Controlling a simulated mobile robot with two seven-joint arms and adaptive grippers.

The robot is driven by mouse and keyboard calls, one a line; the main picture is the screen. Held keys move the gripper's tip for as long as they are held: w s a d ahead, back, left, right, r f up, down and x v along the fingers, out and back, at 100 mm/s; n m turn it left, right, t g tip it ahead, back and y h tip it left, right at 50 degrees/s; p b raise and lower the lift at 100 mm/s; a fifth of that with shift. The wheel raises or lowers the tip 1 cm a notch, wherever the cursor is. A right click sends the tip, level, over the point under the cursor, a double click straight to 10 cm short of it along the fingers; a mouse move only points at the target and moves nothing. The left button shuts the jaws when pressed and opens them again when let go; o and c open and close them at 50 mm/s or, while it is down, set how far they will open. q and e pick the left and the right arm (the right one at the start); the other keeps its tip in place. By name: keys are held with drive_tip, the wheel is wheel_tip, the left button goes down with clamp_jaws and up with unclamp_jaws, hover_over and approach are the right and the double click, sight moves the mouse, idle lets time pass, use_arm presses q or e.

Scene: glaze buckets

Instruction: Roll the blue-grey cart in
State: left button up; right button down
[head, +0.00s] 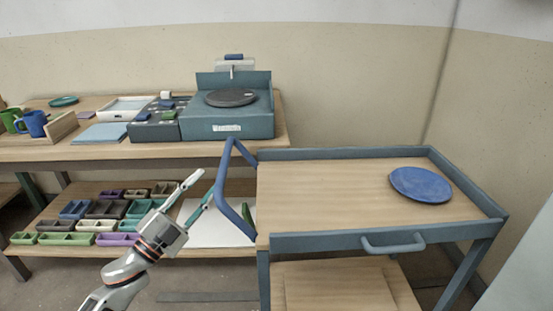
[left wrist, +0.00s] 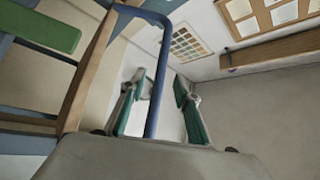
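The blue-grey cart (head: 345,241) stands at the right, with a wooden top, blue-grey rails and a lower wooden shelf (head: 335,287). A blue push handle (head: 223,180) juts from its left end, and a smaller grey-blue pull handle (head: 393,245) is on its front rail. My left gripper (head: 205,186) is open, pointing up toward the push handle from its left. In the left wrist view the handle bar (left wrist: 160,80) runs between the spread green-padded fingers (left wrist: 160,104), with gaps on both sides. My right gripper is not in view.
A blue disc (head: 420,184) lies on the cart's top. A wooden workbench (head: 90,153) stands behind at left with a blue-grey machine (head: 228,124) and mugs. Its lower shelf (head: 65,251) holds several coloured trays. A wall corner is close behind the cart.

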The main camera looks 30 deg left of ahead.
sight(225, 160)
use_arm(q)
drive_tip(key=shift+m+h, duration=0.4)
drive_tip(key=x, duration=0.7)
drive_tip(key=shift+w+r, duration=0.15)
drive_tip(key=shift+r, duration=0.2)
drive_tip(key=shift+x, duration=0.8)
clamp_jaws()
